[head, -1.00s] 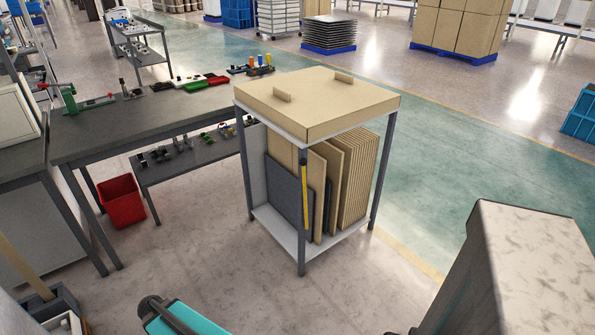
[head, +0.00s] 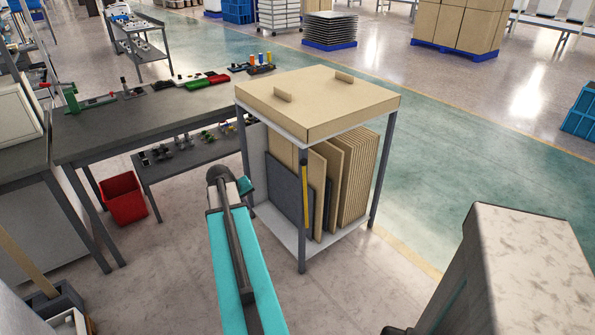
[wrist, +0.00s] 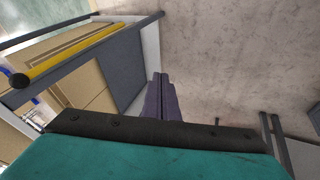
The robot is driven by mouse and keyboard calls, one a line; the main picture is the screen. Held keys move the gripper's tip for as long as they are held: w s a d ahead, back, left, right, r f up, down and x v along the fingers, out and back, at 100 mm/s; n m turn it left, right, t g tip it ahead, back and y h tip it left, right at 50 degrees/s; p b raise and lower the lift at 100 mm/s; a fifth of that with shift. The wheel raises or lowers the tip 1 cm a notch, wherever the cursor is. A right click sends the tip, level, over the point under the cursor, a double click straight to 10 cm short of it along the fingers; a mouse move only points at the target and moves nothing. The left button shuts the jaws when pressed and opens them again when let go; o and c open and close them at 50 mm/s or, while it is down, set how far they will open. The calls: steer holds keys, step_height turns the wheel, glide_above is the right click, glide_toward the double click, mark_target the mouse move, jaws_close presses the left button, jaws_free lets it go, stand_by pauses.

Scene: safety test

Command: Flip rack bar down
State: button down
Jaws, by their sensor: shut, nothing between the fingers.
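The rack (head: 318,97) is a four-post frame with a light wooden top and grey posts. The yellow rack bar (head: 306,197) runs upright along its near front post, with a dark piece at its top end. In the wrist view the yellow bar (wrist: 75,50) lies beside the grey post at upper left, its dark round end at left. My gripper (wrist: 157,78) shows in the wrist view as dark purple fingers, closed together and empty. They are apart from the bar, to its right in the picture. In the head view my teal arm reaches up left of the rack; the fingers cannot be made out there.
Several boards (head: 355,180) stand inside the rack. A dark workbench (head: 95,135) with tools and a red bin (head: 123,199) are at left. A lower shelf with small parts sits behind my arm. Floor is clear in front and right of the rack.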

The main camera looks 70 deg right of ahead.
steer(key=s+d+r+m+h, duration=0.2)
steer(key=s+d+r, duration=0.7)
steer(key=d+r, duration=0.2)
steer(key=shift+s+d+r+g+p, duration=0.25)
steer(key=shift+s+r+g+p, duration=0.05)
steer(key=shift+r, duration=0.3)
steer(key=s+d+f+p, duration=0.3)
steer(key=d+f, duration=0.4)
steer(key=d, duration=0.2)
steer(key=shift+s+f, duration=0.15)
steer(key=shift+f, duration=0.2)
